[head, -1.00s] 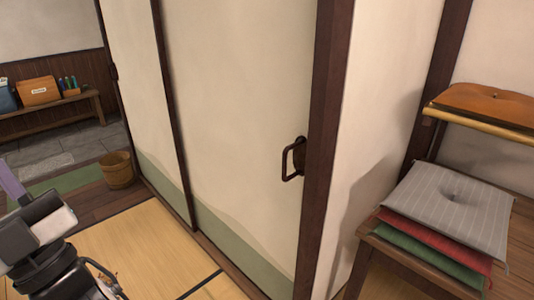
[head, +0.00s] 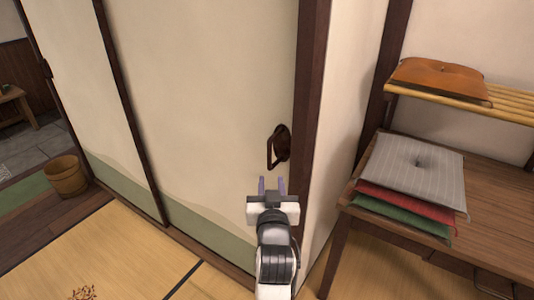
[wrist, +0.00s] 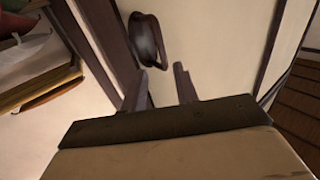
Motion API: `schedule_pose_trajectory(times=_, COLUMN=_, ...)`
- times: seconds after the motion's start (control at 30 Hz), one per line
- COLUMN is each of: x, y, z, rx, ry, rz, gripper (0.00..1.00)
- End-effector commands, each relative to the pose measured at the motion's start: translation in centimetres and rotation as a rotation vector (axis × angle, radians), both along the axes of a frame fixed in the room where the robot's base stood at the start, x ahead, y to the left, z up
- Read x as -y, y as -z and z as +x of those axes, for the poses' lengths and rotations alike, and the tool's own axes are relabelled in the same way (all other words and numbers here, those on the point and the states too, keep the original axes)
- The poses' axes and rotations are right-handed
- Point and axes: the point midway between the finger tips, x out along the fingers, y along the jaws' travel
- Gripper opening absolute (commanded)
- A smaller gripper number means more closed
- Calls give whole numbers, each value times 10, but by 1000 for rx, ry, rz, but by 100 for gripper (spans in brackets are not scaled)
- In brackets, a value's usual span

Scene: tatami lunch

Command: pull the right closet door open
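The right closet door (head: 205,100) is a cream sliding panel with a green lower band, standing against the dark post at its right edge. Its dark handle (head: 278,147) is a loop on a plate near that post. My gripper (head: 272,186) is just below the handle in the head view, fingers apart and empty. In the wrist view the handle (wrist: 147,40) lies beyond the two open fingertips (wrist: 160,83), with a visible gap. I see no contact between the fingers and the handle.
A wooden table (head: 483,215) with stacked cushions (head: 415,168) and a slatted shelf with an orange cushion (head: 440,78) stand to the right. A wooden bucket (head: 66,178) sits at the far left.

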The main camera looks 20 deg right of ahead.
Motion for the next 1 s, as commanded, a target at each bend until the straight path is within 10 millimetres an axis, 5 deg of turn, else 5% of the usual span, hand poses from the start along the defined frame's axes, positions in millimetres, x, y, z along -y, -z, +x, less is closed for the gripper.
schedule_pose_trajectory(times=0.5, x=31, y=-4, z=97, rx=3, ry=-2, rz=-2, gripper=30)
schedule_pose_trajectory(times=1.0, x=37, y=-1, z=116, rx=4, ry=-2, rz=-1, gripper=30)
